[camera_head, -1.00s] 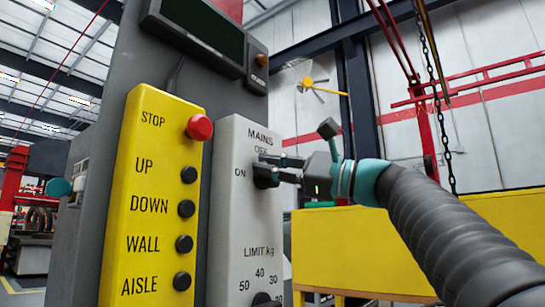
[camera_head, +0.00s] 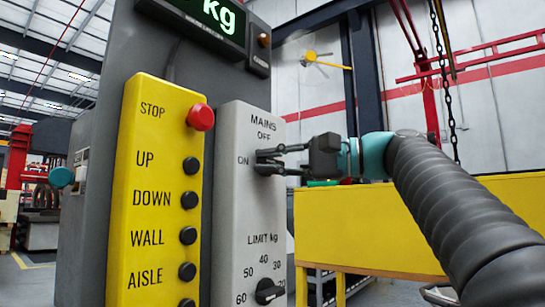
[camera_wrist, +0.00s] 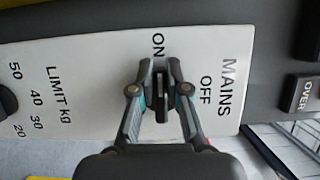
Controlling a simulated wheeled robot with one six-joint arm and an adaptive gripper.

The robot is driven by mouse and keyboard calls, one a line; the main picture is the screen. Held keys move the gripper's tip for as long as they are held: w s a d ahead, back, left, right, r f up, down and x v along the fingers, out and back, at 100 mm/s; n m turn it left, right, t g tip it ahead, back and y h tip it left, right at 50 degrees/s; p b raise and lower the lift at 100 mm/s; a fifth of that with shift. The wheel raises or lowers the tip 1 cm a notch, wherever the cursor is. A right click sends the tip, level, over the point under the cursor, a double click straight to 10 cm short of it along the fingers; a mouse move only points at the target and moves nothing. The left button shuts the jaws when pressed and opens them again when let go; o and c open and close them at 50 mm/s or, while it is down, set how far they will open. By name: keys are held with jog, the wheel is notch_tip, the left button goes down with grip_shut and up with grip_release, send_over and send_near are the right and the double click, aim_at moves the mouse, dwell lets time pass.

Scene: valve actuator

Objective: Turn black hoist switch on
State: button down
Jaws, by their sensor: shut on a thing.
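The black hoist switch (camera_head: 265,163) is the MAINS knob on the grey-white panel (camera_head: 238,205), below the word OFF and right of the word ON. My gripper (camera_head: 268,160) reaches it from the right, and its two fingers are shut on the knob. In the wrist view the knob (camera_wrist: 162,88) sits between the fingertips (camera_wrist: 160,75) and lies in line with the word ON. The display (camera_head: 215,18) above is lit with green "kg" letters. The fingers partly hide the knob in the head view.
A yellow panel (camera_head: 155,110) with a red STOP button (camera_head: 201,117) and several black buttons stands left of the switch. The LIMIT kg knob (camera_head: 268,291) is below it. A yellow barrier (camera_head: 370,228) stands behind my arm.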

jog(key=shift+w, duration=0.15)
jog(key=c, duration=1.2)
grip_release()
jog(key=shift+w, duration=0.1)
jog(key=shift+o, duration=0.2)
jog(key=v, duration=1.2)
jog(key=shift+s, duration=0.2)
